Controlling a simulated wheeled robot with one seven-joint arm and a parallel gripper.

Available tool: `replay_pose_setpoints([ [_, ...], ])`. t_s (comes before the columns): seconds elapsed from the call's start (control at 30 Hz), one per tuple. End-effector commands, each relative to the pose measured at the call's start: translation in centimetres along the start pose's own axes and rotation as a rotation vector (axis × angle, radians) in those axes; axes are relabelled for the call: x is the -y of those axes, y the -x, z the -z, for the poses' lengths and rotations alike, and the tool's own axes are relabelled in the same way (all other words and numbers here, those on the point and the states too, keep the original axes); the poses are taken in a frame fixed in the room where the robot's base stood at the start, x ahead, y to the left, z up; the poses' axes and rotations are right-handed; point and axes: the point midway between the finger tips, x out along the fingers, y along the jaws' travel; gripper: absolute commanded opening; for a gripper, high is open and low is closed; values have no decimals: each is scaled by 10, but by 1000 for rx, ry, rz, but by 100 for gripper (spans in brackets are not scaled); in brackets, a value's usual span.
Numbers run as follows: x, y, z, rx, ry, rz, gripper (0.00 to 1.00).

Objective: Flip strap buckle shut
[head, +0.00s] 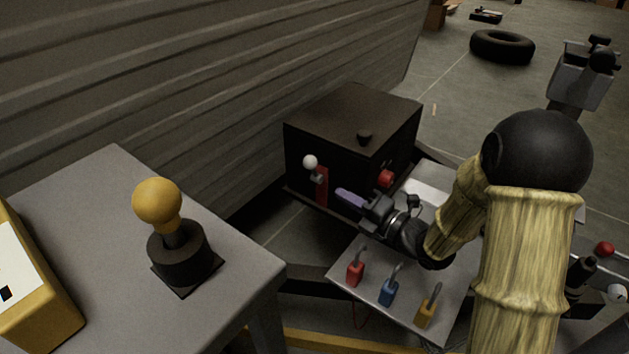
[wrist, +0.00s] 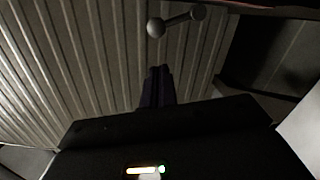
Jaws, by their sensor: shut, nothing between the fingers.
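On the near left face of a black box (head: 325,152) in the head view is a red upright strip (head: 321,187) with a white ball (head: 310,162) on a short lever, apparently the strap buckle. The ball stands out from the box near the strip's top. In the wrist view a pale ball (wrist: 156,27) on a short rod shows above the fingers; the strip is not clear there. My gripper (head: 340,193) is shut and empty, its purple fingers just below and right of the strip. Its dark fingers show in the wrist view (wrist: 158,75), below the ball, apparently apart from it.
A red knob (head: 386,179) sits on the box's right face, close to my gripper. A table (head: 95,200) with a yellow-knobbed joystick (head: 158,205) is left. A ribbed wall (head: 200,80) rises behind.

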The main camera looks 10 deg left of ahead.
Motion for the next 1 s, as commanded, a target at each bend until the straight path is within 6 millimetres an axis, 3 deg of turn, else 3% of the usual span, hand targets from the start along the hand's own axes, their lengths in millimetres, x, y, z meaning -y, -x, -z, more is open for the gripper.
replay_pose_setpoints([
  [0.27,2,-22,1,-3,2,-1,0],
  [0.7,3,-91,0,0,1,0,0],
  [1.0,0,-100,0,0,-2,2,0],
])
